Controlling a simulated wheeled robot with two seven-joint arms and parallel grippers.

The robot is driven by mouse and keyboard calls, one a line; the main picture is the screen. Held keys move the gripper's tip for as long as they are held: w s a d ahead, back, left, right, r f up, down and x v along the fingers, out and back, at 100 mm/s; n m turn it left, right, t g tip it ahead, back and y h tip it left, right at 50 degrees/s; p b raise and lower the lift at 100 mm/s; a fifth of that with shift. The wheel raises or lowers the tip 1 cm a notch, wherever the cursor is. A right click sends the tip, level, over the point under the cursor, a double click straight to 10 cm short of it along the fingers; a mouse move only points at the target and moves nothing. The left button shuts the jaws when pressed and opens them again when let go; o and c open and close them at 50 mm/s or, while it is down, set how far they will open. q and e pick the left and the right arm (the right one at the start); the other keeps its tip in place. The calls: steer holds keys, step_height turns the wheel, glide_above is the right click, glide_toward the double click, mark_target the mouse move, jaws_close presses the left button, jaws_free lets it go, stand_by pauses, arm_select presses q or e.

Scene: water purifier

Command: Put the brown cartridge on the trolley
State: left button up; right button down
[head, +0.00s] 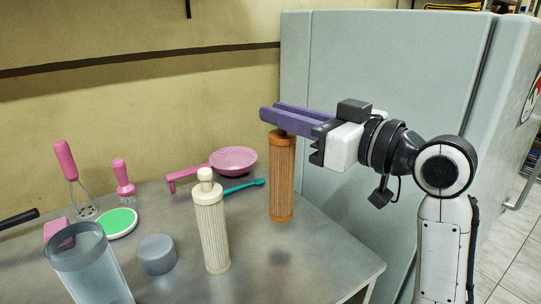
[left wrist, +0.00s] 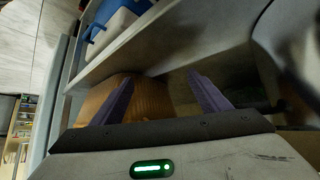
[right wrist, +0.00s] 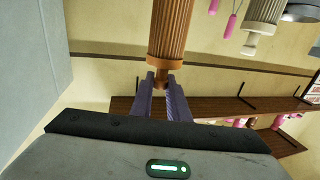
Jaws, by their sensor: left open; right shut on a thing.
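The brown cartridge (head: 282,178) is an upright ribbed cylinder near the right edge of the table in the head view. My right gripper (head: 272,116) comes from the right with purple fingers and is shut on the narrow knob at its top. The right wrist view shows the same grip: the cartridge (right wrist: 171,32) extends away from the fingertips (right wrist: 163,82). My left gripper (left wrist: 160,85) shows only in the left wrist view, open and apparently empty. I cannot identify the trolley with certainty in any view.
On the table (head: 185,281) stand a cream cartridge (head: 211,232), a grey cap (head: 157,254) and a clear housing (head: 91,272). A pink strainer (head: 233,160) and a teal brush (head: 245,186) lie behind. A large fridge (head: 385,65) stands behind my right arm.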

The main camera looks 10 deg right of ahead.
mark_target(293, 151)
steer(key=shift+f+b, duration=0.55)
steer(key=shift+f, duration=2.35)
steer(key=shift+f, duration=0.15)
steer(key=c, duration=1.7)
jaws_free()
steer(key=shift+r, duration=0.3)
steer(key=v, duration=1.2)
steer(key=shift+f, duration=0.1)
